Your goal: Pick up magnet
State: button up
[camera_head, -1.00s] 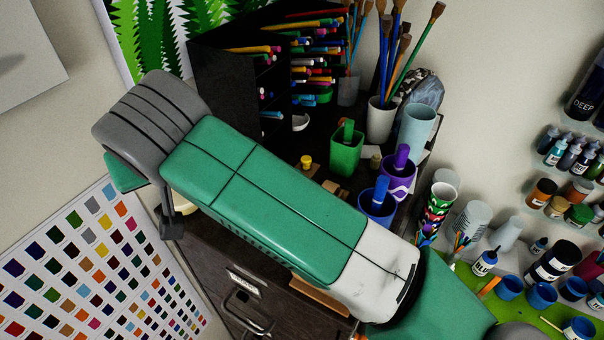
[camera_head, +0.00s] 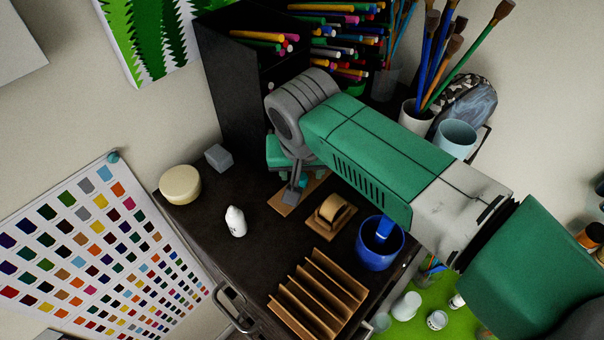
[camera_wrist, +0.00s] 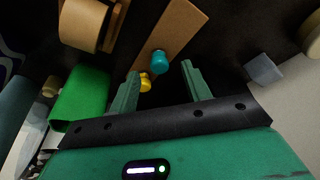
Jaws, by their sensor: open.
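In the wrist view a small teal knob (camera_wrist: 160,62), which looks like a magnet, stands at the end of a flat wooden strip (camera_wrist: 178,25). A yellow knob (camera_wrist: 145,84) sits near it, close to the left finger. My gripper (camera_wrist: 158,80) is open and empty, its fingers on either side of the knobs; the teal one shows just past the fingertips. I cannot tell how high the fingers are above it.
A wooden roll holder (camera_head: 330,216), blue cup (camera_head: 380,243) and slotted wooden rack (camera_head: 318,296) stand close by. A green cup (camera_wrist: 83,98) is left of the fingers in the wrist view. A grey cube (camera_head: 219,157), cream tub (camera_head: 180,185) and white figure (camera_head: 235,222) stand left.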

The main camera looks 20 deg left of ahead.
jog(key=shift+x, duration=1.05)
jog(key=c, duration=1)
jog(key=shift+c, duration=0.2)
